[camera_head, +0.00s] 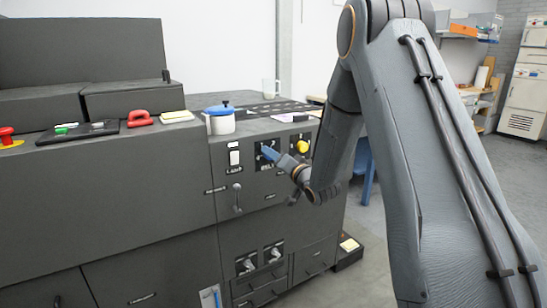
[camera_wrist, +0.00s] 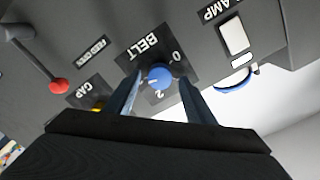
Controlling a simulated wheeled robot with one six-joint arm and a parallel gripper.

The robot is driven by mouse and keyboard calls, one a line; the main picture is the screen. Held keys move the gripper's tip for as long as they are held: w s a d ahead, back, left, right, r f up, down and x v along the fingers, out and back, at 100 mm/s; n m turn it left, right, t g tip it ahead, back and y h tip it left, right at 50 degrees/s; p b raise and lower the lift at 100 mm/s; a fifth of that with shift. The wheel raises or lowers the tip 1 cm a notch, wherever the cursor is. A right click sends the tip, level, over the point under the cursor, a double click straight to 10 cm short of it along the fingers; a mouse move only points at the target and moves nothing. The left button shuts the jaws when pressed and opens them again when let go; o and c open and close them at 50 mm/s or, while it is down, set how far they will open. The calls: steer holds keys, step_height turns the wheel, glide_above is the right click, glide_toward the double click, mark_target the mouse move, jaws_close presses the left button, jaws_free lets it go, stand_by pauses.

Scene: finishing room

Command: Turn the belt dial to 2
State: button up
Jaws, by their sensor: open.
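The belt dial (camera_wrist: 161,76) is a small round blue knob on a black plate (camera_wrist: 128,58) marked BELT, which appears upside down in the wrist view. The figures 0 and 2 show beside the knob; a small pale mark shows on its face, but I cannot tell exactly which figure it points to.
The lamp switch (camera_wrist: 233,37) is a white rocker beside the dial plate. A yellow knob (camera_head: 302,146) sits to the right of my gripper. A red-tipped lever (camera_wrist: 60,86) sticks out nearby. A white pot with a blue lid (camera_head: 220,122) stands on the machine top above.

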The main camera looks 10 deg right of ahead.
steer(key=shift+w+a, duration=0.15)
steer(key=shift+w, duration=0.35)
steer(key=shift+c, duration=0.3)
steer(key=c, duration=1)
steer(key=shift+n, duration=0.3)
steer(key=shift+a+n+b, duration=0.1)
steer(key=shift+n+b, duration=2.05)
steer(key=shift+n, duration=4.45)
